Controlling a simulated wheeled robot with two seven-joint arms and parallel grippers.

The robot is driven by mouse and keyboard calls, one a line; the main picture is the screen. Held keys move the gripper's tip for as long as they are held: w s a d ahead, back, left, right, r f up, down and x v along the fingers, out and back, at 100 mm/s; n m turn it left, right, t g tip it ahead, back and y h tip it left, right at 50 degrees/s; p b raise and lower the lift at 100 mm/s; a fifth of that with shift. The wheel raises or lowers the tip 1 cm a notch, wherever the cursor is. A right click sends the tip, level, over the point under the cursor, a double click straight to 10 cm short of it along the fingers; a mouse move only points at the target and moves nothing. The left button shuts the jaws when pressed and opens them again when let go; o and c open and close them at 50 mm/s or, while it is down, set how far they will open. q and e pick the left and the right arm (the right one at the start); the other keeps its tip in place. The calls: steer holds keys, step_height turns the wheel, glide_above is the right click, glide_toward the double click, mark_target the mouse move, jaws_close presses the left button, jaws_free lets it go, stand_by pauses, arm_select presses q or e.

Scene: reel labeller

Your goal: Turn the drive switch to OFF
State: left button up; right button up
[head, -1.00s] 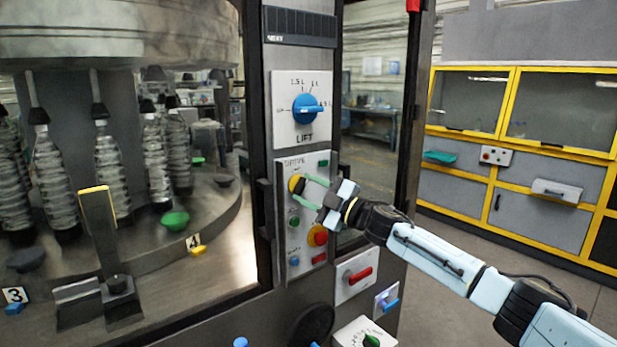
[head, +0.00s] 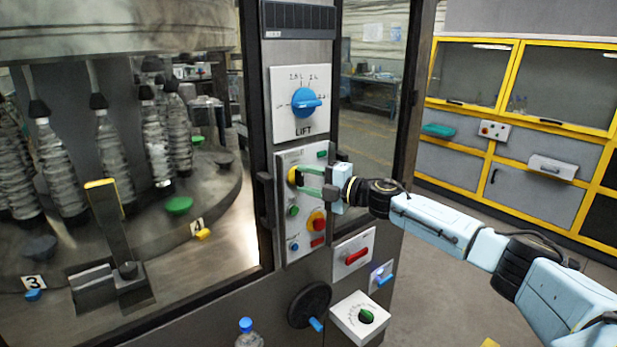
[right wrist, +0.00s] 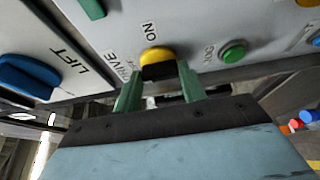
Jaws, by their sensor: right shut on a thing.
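The drive switch (head: 292,175) is a round yellow knob near the top of the grey control panel (head: 313,165). In the right wrist view the drive switch (right wrist: 157,56) shows a dark grip, with the labels DRIVE and ON beside it. My right gripper (head: 300,180) reaches in from the right. In the right wrist view its green fingers (right wrist: 158,82) stand on both sides of the dark grip, shut on it. The fingers partly hide the knob, and I cannot read which mark it points at. My left gripper is not in view.
A blue LIFT knob (head: 305,102) sits above. Below the switch are a green button (head: 293,211) and a red knob on yellow (head: 316,221). A black door handle (head: 266,200) stands out left of the panel. A red-handled switch (head: 356,255) is lower right.

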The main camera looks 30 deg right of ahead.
stand_by(0.4)
steer(key=o, duration=1)
steer(key=shift+s, duration=0.15)
steer(key=shift+b+v, duration=2.65)
steer(key=shift+v, duration=3.9)
